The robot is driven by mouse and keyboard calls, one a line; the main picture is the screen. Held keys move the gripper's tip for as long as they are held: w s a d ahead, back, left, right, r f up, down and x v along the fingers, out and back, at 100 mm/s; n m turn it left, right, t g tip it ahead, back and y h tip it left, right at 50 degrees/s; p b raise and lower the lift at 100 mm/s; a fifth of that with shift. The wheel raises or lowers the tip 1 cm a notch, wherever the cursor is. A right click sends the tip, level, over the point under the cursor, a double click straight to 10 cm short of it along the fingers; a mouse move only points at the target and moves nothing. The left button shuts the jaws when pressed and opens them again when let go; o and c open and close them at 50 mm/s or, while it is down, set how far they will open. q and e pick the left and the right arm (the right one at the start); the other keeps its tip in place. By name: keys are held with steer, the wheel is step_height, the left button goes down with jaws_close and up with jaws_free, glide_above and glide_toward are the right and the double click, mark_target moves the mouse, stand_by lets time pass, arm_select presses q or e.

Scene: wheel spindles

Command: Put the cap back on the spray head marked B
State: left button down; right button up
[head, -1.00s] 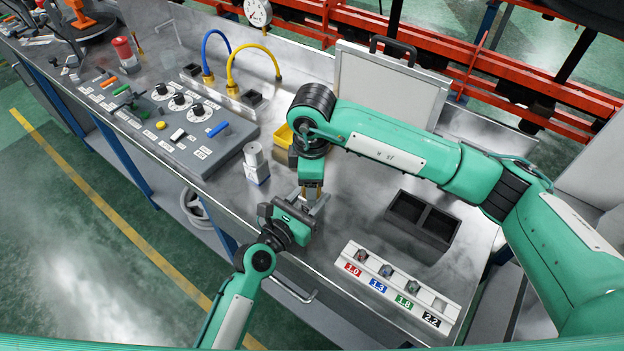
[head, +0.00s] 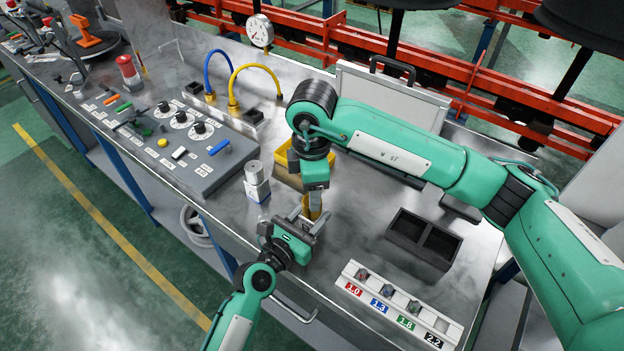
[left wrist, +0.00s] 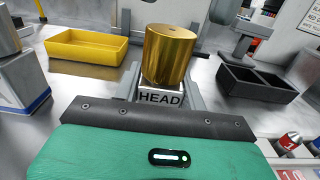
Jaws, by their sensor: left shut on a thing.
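A gold cylindrical cap (left wrist: 168,55) sits upright on a white block lettered "HEAD" (left wrist: 162,97); no B shows on the visible face. My left gripper (head: 308,222) is shut on this spray head, with one finger on each side of the block. The cap also shows in the head view (head: 313,207). My right gripper (head: 315,176) is above the cap, pointing down. Another white block with a silver cylinder (head: 257,178) stands to the left.
A yellow tray (left wrist: 88,47) is behind on the left. A black two-part box (head: 425,238) and a rack with coloured number labels (head: 397,303) are on the right. A control panel (head: 180,145) is at the left. Bare bench lies between.

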steer(key=n, duration=0.3)
steer(key=shift+r, duration=0.1)
steer(key=n, duration=0.4)
steer(key=shift+a+r+n, duration=0.1)
steer(key=shift+n, duration=0.3)
steer(key=n, duration=0.6)
steer(key=shift+r, duration=0.2)
steer(key=n, duration=0.8)
steer(key=shift+r, duration=0.15)
steer(key=n, duration=0.6)
steer(key=shift+r, duration=0.15)
steer(key=n, duration=0.5)
steer(key=shift+r, duration=0.15)
steer(key=n, duration=0.6)
steer(key=shift+r, duration=0.1)
steer(key=n, duration=0.6)
steer(key=shift+r, duration=0.15)
steer(key=n, duration=0.5)
steer(key=shift+r, duration=0.1)
